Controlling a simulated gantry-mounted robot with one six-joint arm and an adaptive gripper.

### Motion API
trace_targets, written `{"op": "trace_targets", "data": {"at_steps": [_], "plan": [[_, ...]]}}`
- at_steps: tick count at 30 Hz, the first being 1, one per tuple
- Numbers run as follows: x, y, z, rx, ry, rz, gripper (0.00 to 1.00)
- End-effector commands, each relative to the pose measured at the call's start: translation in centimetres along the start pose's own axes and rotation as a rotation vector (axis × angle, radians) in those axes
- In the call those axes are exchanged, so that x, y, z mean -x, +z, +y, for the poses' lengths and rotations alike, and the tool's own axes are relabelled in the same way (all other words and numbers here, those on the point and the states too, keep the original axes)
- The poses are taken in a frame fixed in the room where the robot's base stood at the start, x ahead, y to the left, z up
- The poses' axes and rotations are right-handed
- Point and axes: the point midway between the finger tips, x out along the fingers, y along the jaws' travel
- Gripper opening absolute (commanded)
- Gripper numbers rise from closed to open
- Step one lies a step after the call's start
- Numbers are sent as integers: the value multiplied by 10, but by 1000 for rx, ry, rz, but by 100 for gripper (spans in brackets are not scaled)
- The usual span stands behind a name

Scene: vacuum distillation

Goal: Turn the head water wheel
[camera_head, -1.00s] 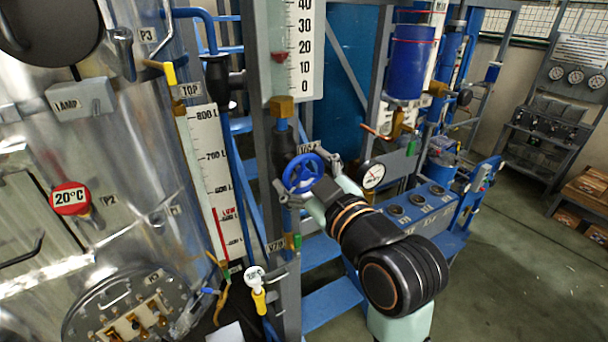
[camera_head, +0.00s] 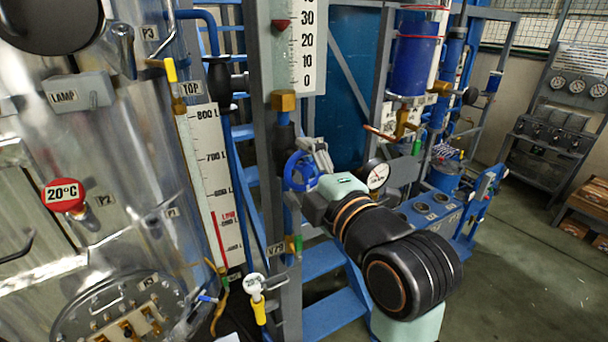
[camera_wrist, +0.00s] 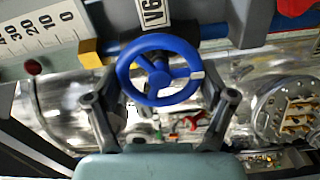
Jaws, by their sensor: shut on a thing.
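The head water wheel is a blue handwheel (camera_head: 291,171) with spokes, mounted on a pipe fitting beside the tall frame post. It fills the upper middle of the wrist view (camera_wrist: 160,98), with a small white mark on the right of its rim. My gripper (camera_head: 308,178) is at the wheel, its body to the right of it. In the wrist view my gripper (camera_wrist: 160,82) has one grey finger at each side of the rim, shut on the wheel. In the head view the gripper hides part of the wheel's right side.
A round pressure gauge (camera_head: 376,174) stands just right of my gripper. A white valve with a yellow handle (camera_head: 257,300) is below the wheel. The metal tank (camera_head: 130,190) stands at left. The floor (camera_head: 510,270) at right is clear.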

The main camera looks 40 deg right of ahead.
Motion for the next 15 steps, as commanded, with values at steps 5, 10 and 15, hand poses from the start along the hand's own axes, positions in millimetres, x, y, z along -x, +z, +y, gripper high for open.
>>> {"op": "trace_targets", "data": {"at_steps": [5,10,15], "plan": [[0,0,-2,150,2,0,47],[0,0,-3,268,1,0,47],[0,0,-2,354,1,0,47]]}}
